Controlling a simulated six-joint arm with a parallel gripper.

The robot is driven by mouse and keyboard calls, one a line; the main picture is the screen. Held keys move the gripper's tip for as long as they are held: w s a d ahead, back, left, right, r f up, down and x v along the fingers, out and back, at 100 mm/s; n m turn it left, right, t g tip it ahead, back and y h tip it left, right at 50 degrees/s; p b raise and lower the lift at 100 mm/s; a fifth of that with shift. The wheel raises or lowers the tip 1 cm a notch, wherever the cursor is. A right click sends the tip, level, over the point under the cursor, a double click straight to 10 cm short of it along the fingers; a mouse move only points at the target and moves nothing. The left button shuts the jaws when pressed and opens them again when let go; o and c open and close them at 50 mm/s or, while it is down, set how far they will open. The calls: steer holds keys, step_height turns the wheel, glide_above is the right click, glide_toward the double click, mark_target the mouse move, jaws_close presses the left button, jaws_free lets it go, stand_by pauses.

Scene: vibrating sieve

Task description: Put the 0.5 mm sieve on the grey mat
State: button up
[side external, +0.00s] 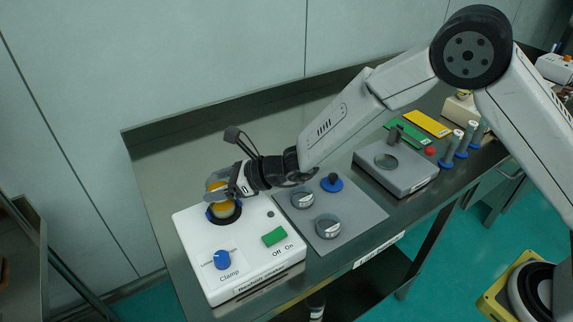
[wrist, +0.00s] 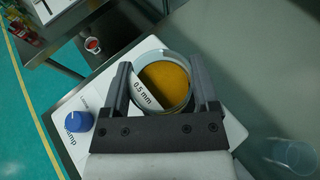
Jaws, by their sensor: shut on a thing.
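The 0.5 mm sieve (wrist: 146,92) is a round grey ring with a yellow-orange mesh and a white label, seen from above in the wrist view. My gripper (wrist: 163,88) is shut on it, one finger on each side of the ring. In the side view my gripper (side external: 228,187) is at the white sieve shaker (side external: 205,268), over its round dark seat. I cannot tell whether the sieve touches the seat.
The shaker has a blue clamp knob (side external: 222,259) and a green switch (side external: 274,237). A grey device (side external: 397,178) stands behind the mat, with green and yellow plates (side external: 428,123) beyond. A clear cup (wrist: 290,153) shows at the lower right of the wrist view.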

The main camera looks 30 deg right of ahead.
steer(key=s+d+r, duration=0.6)
steer(key=s+r, duration=0.4)
steer(key=s, duration=0.2)
steer(key=shift+s+d, duration=0.15)
steer(key=shift+s, duration=0.1)
steer(key=shift+d, duration=0.1)
stand_by(0.5)
glide_above(358, 211)
step_height(358, 211, down, 12)
steer(key=f, duration=0.1)
steer(key=shift+r, duration=0.25)
steer(key=shift+f, duration=2.25)
